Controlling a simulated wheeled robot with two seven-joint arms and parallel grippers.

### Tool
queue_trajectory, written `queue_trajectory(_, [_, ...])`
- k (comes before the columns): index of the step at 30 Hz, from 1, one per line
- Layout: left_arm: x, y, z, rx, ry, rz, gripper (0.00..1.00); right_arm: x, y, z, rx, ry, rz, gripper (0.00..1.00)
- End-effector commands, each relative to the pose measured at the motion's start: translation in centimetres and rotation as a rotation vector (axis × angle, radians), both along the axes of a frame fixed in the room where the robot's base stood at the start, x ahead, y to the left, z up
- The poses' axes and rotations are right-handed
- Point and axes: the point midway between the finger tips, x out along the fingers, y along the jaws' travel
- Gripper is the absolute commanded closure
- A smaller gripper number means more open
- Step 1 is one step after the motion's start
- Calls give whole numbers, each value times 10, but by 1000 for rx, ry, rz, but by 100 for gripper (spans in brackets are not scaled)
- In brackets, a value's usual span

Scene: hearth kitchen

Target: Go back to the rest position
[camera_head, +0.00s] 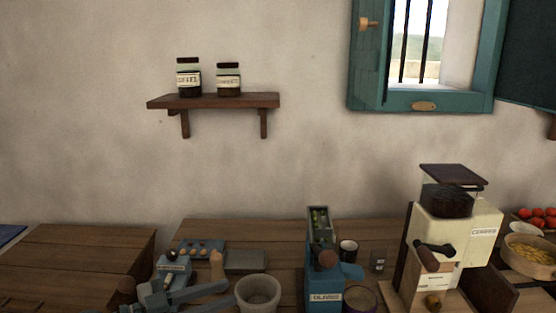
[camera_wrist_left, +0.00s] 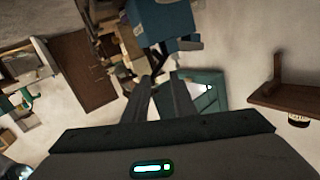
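My left gripper (camera_head: 230,293) is low in the head view, left of centre, with its two grey fingers pointing right. In the left wrist view the fingers (camera_wrist_left: 163,80) stand apart, and I see nothing held between them. In the head view the fingertips are close to a pale grey bowl (camera_head: 258,293); I cannot tell whether they touch it. My right gripper is in neither view.
A blue machine (camera_head: 325,297), a cream grinder (camera_head: 462,238) and a basket (camera_head: 530,262) stand on the table to the right. A blue-grey device (camera_head: 173,267) is near my left gripper. A wall shelf (camera_head: 215,101) holds two jars. The left tabletop (camera_head: 75,255) is mostly clear.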

Motion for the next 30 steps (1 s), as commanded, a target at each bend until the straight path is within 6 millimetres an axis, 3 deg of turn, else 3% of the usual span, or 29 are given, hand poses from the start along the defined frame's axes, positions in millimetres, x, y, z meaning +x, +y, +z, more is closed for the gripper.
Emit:
queue_trajectory(8, [-34,-22,-62,81,94,2,76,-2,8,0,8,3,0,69])
queue_trajectory(16, [-90,-28,-160,226,303,125,76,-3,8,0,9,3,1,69])
queue_trajectory(20, [-122,-14,-207,302,440,242,76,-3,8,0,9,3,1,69])
queue_trajectory(24, [-163,12,-252,381,609,402,76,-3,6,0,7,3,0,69])
queue_trajectory(30, [-216,49,-290,463,802,596,76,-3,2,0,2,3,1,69])
